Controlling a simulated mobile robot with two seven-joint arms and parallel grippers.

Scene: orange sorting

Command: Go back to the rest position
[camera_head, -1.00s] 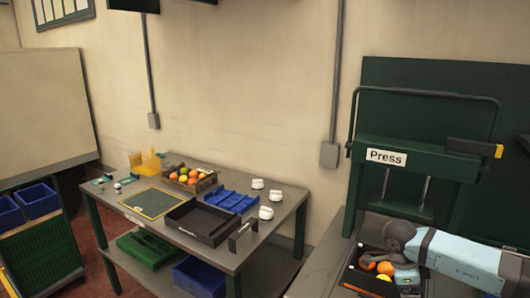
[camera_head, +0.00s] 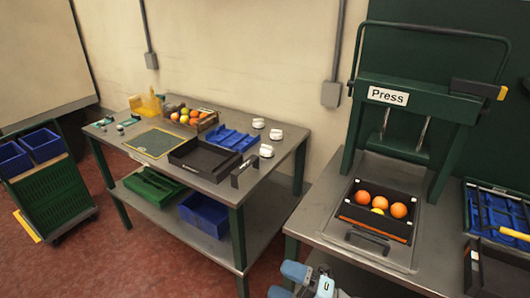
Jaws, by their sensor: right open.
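My right arm shows only at the bottom edge, as pale blue and grey parts in front of the press table. Its gripper (camera_head: 318,281) is open, cut by the frame edge, and its fingers are hard to make out. My left gripper is out of view.
The green press (camera_head: 420,115) stands on the metal table (camera_head: 335,222). At right are a blue tray (camera_head: 490,215) and a yellow-handled tool. The left table holds a fruit crate (camera_head: 207,122), a black tray (camera_head: 205,160), a blue tray and white cups.

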